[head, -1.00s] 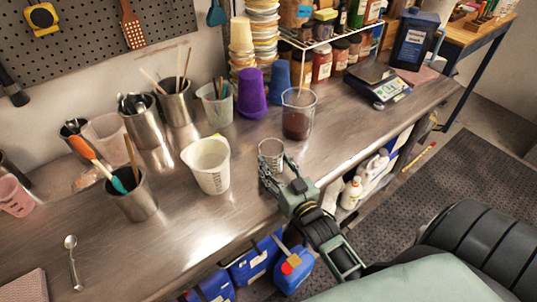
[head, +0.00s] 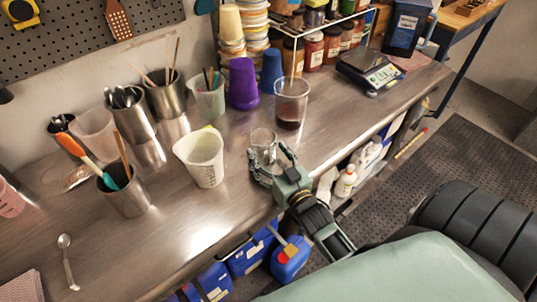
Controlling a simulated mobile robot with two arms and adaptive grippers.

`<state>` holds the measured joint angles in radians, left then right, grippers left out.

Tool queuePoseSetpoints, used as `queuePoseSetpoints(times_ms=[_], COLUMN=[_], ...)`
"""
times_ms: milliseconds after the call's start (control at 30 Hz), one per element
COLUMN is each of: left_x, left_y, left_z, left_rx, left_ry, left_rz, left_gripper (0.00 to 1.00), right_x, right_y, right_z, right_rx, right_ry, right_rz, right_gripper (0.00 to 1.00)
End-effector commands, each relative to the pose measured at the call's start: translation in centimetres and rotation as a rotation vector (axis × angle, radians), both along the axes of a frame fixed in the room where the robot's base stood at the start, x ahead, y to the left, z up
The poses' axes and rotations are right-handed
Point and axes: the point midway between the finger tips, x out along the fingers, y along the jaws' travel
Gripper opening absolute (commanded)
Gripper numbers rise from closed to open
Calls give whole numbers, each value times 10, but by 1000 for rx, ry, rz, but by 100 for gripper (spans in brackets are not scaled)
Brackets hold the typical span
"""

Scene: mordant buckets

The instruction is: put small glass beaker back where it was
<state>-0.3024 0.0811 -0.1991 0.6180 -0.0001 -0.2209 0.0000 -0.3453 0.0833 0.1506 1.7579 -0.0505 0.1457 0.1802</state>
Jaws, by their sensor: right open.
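The small glass beaker (head: 263,138) stands upright on the steel bench near its front edge, in the head view. My right gripper (head: 268,168) is open, with its fingers at the near side of the beaker, one to each side. The fingers partly hide the beaker's lower part, and I cannot tell whether they touch it. My left gripper is not in view.
A larger beaker with dark liquid (head: 291,103) stands behind and to the right. A white measuring jug (head: 202,158) is to the left. Purple cups (head: 242,84) and a scale (head: 369,72) stand farther back. The bench (head: 345,118) is clear to the right.

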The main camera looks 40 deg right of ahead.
Motion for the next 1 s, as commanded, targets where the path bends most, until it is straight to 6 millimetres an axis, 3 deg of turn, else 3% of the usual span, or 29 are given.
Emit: queuePoseSetpoints(times_ms=[133, 600, 1000], left_x=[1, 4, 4], left_y=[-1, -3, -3], left_z=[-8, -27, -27], left_rx=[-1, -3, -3], left_ry=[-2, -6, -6], left_rz=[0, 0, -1], left_gripper=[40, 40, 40], right_x=[-1, -70, -77], right_y=[0, 13, 13], right_z=[-2, 0, 2], right_rx=[0, 1, 0], right_ry=[-1, 2, 0], right_rz=[0, 0, 0], right_gripper=[71, 71, 71])
